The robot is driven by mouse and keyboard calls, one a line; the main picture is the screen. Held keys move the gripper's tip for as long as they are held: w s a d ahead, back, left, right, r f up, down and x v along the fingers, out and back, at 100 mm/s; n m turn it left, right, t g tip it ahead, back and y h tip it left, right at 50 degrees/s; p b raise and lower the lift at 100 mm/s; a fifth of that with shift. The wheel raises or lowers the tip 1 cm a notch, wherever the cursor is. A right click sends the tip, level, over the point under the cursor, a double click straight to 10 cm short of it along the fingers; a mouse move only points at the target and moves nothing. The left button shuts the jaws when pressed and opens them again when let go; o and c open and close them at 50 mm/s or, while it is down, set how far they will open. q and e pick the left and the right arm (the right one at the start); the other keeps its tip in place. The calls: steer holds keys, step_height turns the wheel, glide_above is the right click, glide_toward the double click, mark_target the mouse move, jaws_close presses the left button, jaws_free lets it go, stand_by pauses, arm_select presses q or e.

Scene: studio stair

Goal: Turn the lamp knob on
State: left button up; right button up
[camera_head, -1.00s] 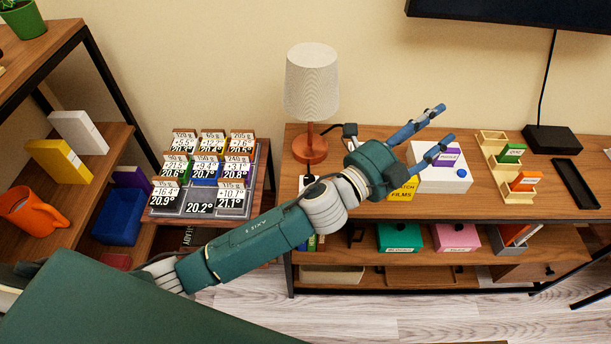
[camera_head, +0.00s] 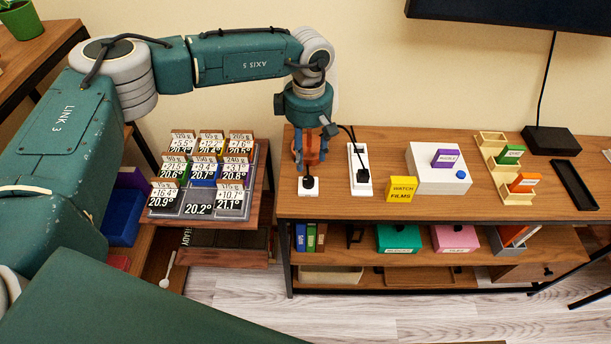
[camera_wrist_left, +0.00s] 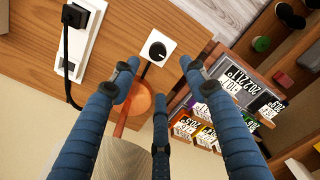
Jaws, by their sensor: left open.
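The lamp knob is a black dial (camera_head: 309,183) on a white plate at the shelf top's left end; it also shows in the wrist view (camera_wrist_left: 157,50). My left gripper (camera_head: 309,158) points down just behind the knob in the head view. In the wrist view its blue fingers (camera_wrist_left: 158,72) are spread open and empty, with the knob beyond their tips; I cannot tell the gap. The lamp is mostly hidden behind my left arm in the head view. Its copper base (camera_wrist_left: 138,100) and pale shade (camera_wrist_left: 122,160) show in the wrist view. My right gripper is not in view.
A white power strip (camera_head: 352,155) with a black plug and cable lies right of the knob. A yellow "Watch films" sign (camera_head: 401,190) and a white box (camera_head: 425,178) stand farther right. A tray of labelled cards (camera_head: 230,208) sits on the lower table to the left.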

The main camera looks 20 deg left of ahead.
mark_target(308, 179)
arm_select(q)
step_height(308, 179, down, 9)
steer(key=shift+w+d+r+p, duration=0.1)
steer(key=shift+p, duration=1)
steer(key=shift+f, duration=0.65)
jaws_close()
